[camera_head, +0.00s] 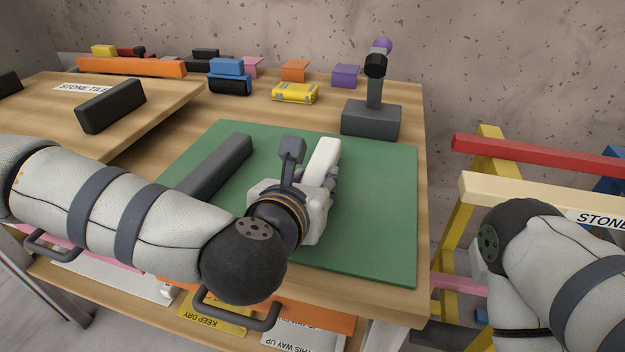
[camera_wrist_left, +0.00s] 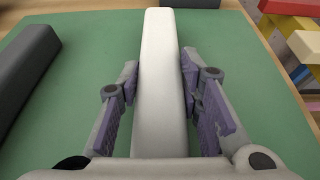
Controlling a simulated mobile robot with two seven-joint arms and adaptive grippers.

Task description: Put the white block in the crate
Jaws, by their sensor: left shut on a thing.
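The white block (camera_head: 324,156) is a long bar over the green mat (camera_head: 375,205) on the wooden table. In the left wrist view, the white block (camera_wrist_left: 162,95) runs lengthwise between the purple-padded fingers. My left gripper (camera_head: 314,178) is shut on it, with one finger on each long side; the fingers also show in the left wrist view (camera_wrist_left: 160,78). I cannot tell whether the block touches the mat. My right arm is at the right, but its gripper is out of view. I cannot make out a crate for certain.
A dark grey bar (camera_head: 218,166) lies on the mat left of the gripper. A grey stand (camera_head: 371,120) with a purple knob is behind the mat. Several coloured blocks line the back. A yellow frame with red (camera_head: 530,155) and cream bars stands right of the table.

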